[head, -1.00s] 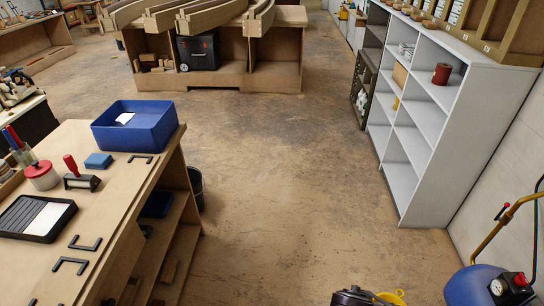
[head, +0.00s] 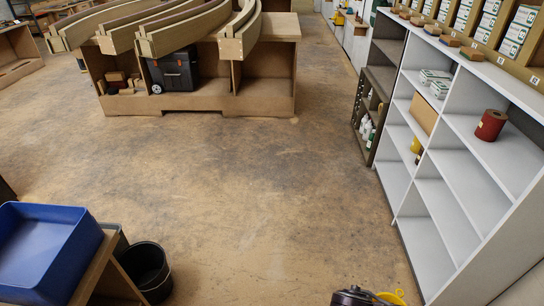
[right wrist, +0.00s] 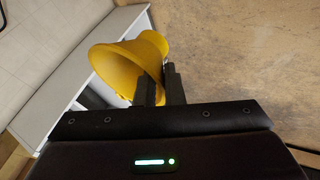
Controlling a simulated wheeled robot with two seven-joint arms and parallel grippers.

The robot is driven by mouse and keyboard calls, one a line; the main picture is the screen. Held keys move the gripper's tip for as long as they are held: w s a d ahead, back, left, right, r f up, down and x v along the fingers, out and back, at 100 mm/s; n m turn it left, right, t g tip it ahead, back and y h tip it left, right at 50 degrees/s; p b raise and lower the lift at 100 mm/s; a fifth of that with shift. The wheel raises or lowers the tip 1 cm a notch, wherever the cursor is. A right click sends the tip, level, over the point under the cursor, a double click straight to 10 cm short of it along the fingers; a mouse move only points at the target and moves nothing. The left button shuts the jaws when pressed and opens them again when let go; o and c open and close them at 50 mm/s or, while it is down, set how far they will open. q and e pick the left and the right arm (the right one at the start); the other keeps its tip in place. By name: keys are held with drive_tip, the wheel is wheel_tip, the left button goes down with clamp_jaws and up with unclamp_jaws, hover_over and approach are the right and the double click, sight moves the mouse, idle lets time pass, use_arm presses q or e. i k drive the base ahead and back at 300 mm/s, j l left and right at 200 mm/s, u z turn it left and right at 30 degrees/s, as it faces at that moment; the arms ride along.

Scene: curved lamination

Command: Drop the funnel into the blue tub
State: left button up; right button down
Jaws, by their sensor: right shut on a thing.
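The blue tub (head: 48,250) stands at the lower left of the head view, on the corner of a wooden bench, with its open top facing up. The yellow funnel (right wrist: 125,68) is in the right wrist view, tilted, with its wide mouth to the lower left. My right gripper (right wrist: 160,84) is shut on the funnel's edge. In the head view only part of the gripper (head: 354,297) and a bit of the funnel (head: 394,297) show at the bottom edge, well right of the tub. My left gripper is not in view.
A black bucket (head: 147,270) stands on the floor beside the bench. A white shelf unit (head: 440,170) runs along the right side. A wooden workbench (head: 195,105) with curved beams stands at the back. The floor (head: 250,190) between them is clear.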

sight(39, 260)
drive_tip(key=i+l+u, duration=0.2)
drive_tip(key=i, duration=0.25)
drive_tip(key=i+u, duration=0.25)
drive_tip(key=i, duration=0.2)
drive_tip(key=i+l+u, duration=0.3)
drive_tip(key=u, duration=2.15)
drive_tip(key=i+l, duration=0.05)
drive_tip(key=l, duration=0.05)
